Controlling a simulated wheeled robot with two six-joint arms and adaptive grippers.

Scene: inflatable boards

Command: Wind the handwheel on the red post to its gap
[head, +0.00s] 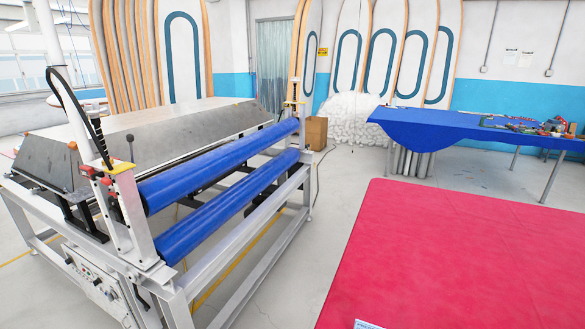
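I cannot make out a red post or a handwheel for certain in the head view. A roller machine (222,262) stands at left with two blue rollers (215,168), one above the other with a gap between them. Its pale near end post (128,215) has a yellow top plate, small red parts (87,170) and a black knob on a stem (130,138). No wheel shape is clear there. Neither of my grippers is in view.
A red-topped table (450,260) fills the lower right. A blue-covered table (440,128) with tools stands behind it. A cardboard box (316,132) sits beyond the machine. Tall boards (350,45) lean at the back. Grey floor (335,200) lies open between machine and red table.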

